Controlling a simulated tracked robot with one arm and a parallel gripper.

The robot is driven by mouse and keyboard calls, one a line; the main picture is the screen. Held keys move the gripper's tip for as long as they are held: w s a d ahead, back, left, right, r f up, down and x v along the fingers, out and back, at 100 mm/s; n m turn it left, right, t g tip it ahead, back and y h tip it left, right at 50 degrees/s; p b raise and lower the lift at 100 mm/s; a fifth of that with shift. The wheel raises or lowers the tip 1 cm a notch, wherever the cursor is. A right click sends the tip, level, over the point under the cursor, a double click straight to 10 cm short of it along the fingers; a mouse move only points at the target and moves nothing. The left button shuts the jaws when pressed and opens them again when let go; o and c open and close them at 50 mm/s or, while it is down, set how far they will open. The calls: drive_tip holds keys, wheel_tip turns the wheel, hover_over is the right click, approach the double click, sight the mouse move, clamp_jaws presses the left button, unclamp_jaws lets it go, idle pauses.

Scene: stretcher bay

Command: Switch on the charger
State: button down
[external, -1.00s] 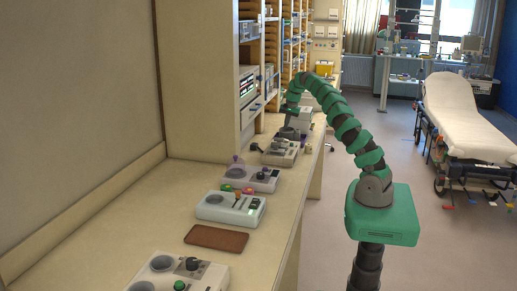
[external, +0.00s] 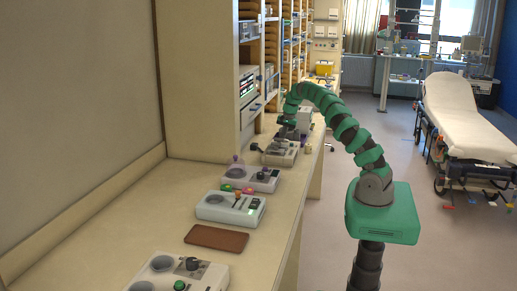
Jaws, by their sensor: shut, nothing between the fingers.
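Several pale charger-like units stand in a row along the counter; I cannot tell which one is the task's charger. The unit (external: 281,158) at the far end of the row is under my gripper (external: 284,142), which is small and dark here and points down over its top. My gripper is shut with nothing held. I cannot tell whether its fingertips touch the unit. The switch on this unit is too small or hidden to make out. A nearer white unit (external: 222,212) shows a green light and an orange-topped knob.
Another unit (external: 262,180) has a clear purple dome, with small coloured items beside it. A brown tray (external: 216,238) lies in front, and a grey unit with a green button (external: 170,278) is nearest. Shelves (external: 246,90) rise behind. A stretcher (external: 465,115) stands right.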

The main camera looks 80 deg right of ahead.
drive_tip(key=shift+w+f+g+p, duration=0.15)
drive_tip(key=shift+f+g+p, duration=0.15)
drive_tip(key=shift+g, duration=0.1)
drive_tip(key=shift+s, duration=0.95)
wheel_tip(320, 180, up, 14)
drive_tip(key=s, duration=0.1)
drive_tip(key=shift+s, duration=0.35)
idle(0.3)
